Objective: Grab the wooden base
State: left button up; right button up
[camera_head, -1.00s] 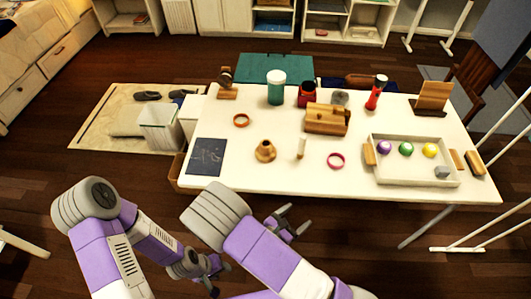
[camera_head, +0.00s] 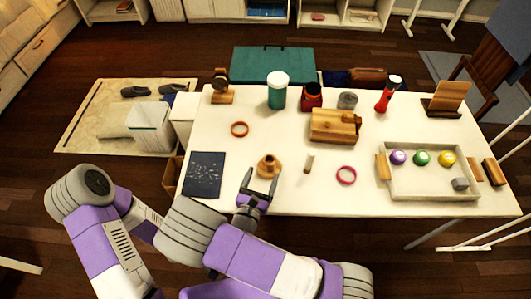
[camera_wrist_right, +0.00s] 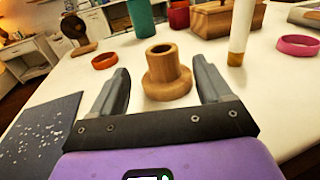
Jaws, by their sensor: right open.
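The wooden base (camera_head: 268,166) is a small round turned piece with a wide foot and a hollow neck. It stands upright near the front edge of the white table. In the right wrist view the wooden base (camera_wrist_right: 167,75) is just beyond and between the fingertips. My right gripper (camera_head: 260,178) is open and empty, its fingers pointing at the base from the front; it also shows in the right wrist view (camera_wrist_right: 165,80). My left arm is at the lower left in the head view, and its gripper is hidden.
A dark speckled sheet (camera_head: 204,174) lies left, an orange ring (camera_head: 239,129) behind. A wooden box (camera_head: 335,126) and a tray (camera_head: 430,193) with coloured balls are farther right.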

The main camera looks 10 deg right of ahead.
aim_at(267, 167)
jog(key=shift+w+d, duration=0.25)
jog(key=shift+w, duration=0.15)
jog(key=shift+w+d, duration=0.2)
jog(key=x, duration=0.1)
jog(key=b+x, duration=0.1)
jog(key=x, duration=0.1)
jog(key=b+x, duration=0.1)
jog(key=shift+w+d+f, duration=0.15)
jog(key=shift+d+f, duration=0.05)
jog(key=shift+f, duration=0.15)
jog(key=shift+w+d+r, duration=0.1)
jog(key=shift+w+d, duration=0.2)
jog(key=shift+w, duration=0.2)
jog(key=c, duration=1.1)
